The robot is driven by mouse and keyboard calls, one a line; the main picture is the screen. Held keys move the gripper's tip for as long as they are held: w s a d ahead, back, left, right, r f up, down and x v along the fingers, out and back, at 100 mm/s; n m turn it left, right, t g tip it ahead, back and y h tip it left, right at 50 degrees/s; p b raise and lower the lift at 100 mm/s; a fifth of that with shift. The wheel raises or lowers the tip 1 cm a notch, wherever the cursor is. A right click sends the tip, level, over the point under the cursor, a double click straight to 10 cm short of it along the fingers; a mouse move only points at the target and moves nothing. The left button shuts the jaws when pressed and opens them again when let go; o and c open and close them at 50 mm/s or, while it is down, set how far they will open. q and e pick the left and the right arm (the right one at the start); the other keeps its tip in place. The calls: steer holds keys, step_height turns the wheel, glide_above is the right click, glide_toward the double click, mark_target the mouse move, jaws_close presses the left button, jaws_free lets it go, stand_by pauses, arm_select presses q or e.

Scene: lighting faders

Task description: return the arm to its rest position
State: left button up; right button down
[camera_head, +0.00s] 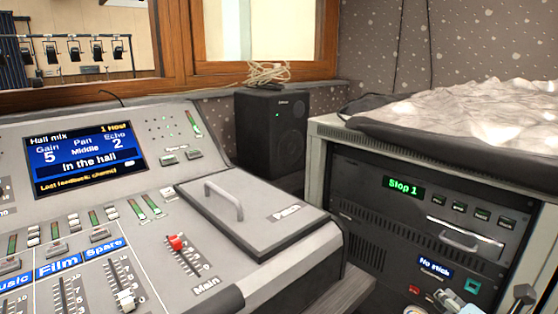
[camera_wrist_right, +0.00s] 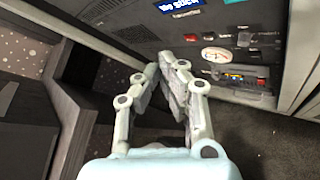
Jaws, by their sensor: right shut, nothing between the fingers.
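My right gripper (camera_wrist_right: 172,68) fills the middle of the right wrist view. Its two grey fingers are close together and nothing shows between them. It hangs in front of the equipment rack, with dark floor below. My left gripper is in neither view.
The mixing desk (camera_head: 200,262) with a red-capped Main fader (camera_head: 176,242) stands at left. The rack (camera_head: 385,225), reading Stop 1 and No stick, stands at right with a crumpled cover (camera_head: 480,115) on top. A black speaker (camera_head: 270,135) stands behind. A narrow gap separates desk and rack.

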steer(key=s+a+f+m+g, duration=0.1)
steer(key=s+f+m+g, duration=0.85)
steer(key=s+f, duration=1.65)
steer(key=s+a+f+m+g, duration=0.1)
steer(key=s+f+m, duration=0.3)
steer(key=s+m, duration=0.4)
steer(key=s+a+f+m+g, duration=0.1)
steer(key=s+f+m, duration=0.3)
steer(key=s+m, duration=0.4)
steer(key=s+g, duration=0.1)
steer(key=s, duration=0.6)
steer(key=shift+a+m+y, duration=0.25)
steer(key=shift+m+y, duration=0.05)
steer(key=shift+m, duration=0.05)
steer(key=shift+g, duration=0.25)
